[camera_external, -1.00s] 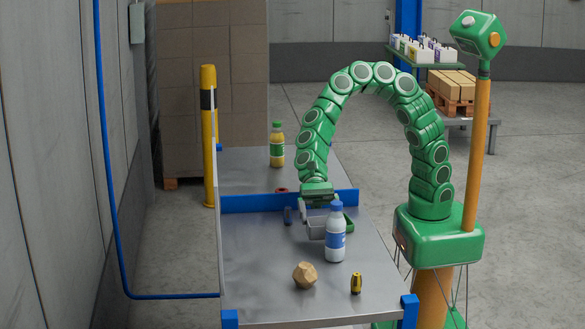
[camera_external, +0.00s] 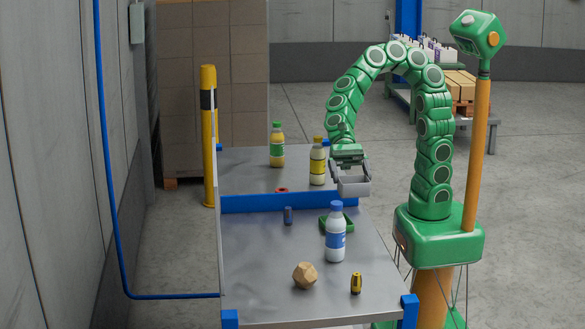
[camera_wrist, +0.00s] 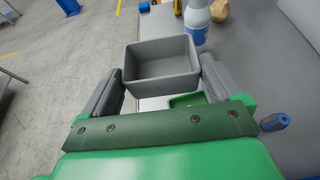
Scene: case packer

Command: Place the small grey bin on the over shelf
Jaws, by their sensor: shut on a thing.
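The small grey bin (camera_external: 354,187) is an open-topped box, held level and lifted above the table near its right edge. My gripper (camera_external: 349,172) is shut on it. In the wrist view the bin (camera_wrist: 162,66) sits between the two fingers of my gripper (camera_wrist: 161,82), and its inside looks empty. A shelf at the back right holding white boxes (camera_external: 433,50) is partly hidden behind my arm.
A blue-capped bottle (camera_external: 335,235), a green tray (camera_external: 338,222), a wooden polyhedron (camera_external: 305,275) and a small yellow-black object (camera_external: 356,283) stand on the near table (camera_external: 255,265). Bottles (camera_external: 277,148) stand behind. A yellow post (camera_external: 209,140) is at left.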

